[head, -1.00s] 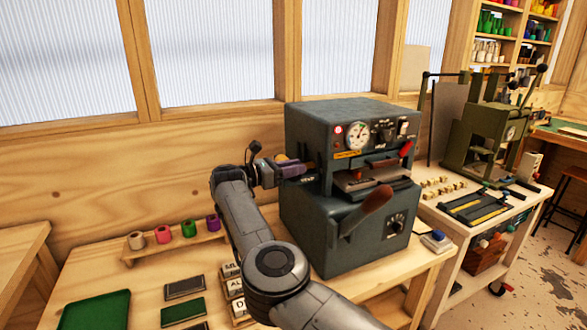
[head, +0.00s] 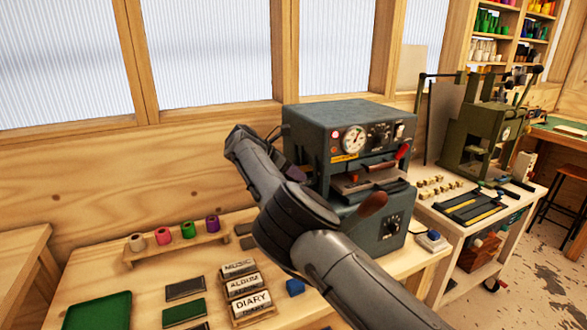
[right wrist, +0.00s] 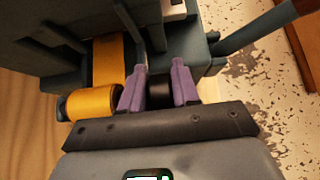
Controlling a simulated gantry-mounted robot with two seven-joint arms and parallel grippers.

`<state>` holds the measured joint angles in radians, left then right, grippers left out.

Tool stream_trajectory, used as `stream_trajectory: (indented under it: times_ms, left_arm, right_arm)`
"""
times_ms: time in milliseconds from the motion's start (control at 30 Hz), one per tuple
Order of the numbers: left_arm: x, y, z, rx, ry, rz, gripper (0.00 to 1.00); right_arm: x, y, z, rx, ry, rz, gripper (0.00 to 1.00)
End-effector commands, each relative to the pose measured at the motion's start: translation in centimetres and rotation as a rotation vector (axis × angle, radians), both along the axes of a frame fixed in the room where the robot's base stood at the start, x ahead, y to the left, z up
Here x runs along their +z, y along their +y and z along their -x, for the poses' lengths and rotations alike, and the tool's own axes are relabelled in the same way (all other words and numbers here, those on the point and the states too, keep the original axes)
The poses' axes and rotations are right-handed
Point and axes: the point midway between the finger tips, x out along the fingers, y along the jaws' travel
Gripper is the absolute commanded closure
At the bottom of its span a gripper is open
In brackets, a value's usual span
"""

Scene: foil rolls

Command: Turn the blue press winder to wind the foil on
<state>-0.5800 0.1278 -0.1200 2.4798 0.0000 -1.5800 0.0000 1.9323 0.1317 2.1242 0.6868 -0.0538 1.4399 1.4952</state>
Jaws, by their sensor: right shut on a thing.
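The blue-grey press (head: 345,118) stands on the wooden bench, with a dial, switches and a brown-handled lever on its front. My right arm crosses in front of its left side and hides most of my right gripper in the head view. In the right wrist view, the purple fingers of my right gripper (right wrist: 159,82) are shut on a dark winder knob (right wrist: 160,96), only partly visible between them. A gold foil roll (right wrist: 90,104) lies just left of the fingers, its strip (right wrist: 107,60) running up into the press. My left gripper is out of view.
A wooden rack (head: 180,246) holds several small coloured foil rolls. Label blocks (head: 243,285), dark plates and a green tray (head: 97,311) lie on the bench. A second, olive press (head: 478,145) stands on the table to the right.

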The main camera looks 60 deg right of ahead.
Motion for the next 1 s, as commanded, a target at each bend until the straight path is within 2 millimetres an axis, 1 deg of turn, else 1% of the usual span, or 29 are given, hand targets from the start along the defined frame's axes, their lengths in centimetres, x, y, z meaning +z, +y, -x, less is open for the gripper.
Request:
stream_trajectory:
  times_ms: [33,200,400,933,967,1000]
  left_arm:
    - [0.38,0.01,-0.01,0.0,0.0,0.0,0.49]
    - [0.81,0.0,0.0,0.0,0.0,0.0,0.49]
    - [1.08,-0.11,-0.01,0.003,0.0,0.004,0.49]
    - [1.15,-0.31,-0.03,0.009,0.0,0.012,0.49]
    - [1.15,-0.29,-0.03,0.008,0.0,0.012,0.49]
    - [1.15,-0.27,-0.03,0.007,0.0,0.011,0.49]
  right_arm:
    - [0.13,-0.16,0.11,-0.002,-0.02,-0.03,1.0]
    - [-0.09,-0.23,0.16,-0.001,-0.069,-0.106,1.0]
    - [-0.31,-0.31,0.22,-0.002,-0.101,-0.156,1.0]
    - [-0.48,-0.34,0.23,-0.002,-0.111,-0.173,1.0]
    - [-0.48,-0.34,0.23,-0.002,-0.111,-0.173,0.65]
    - [-0.48,-0.34,0.23,-0.002,-0.111,-0.173,0.59]
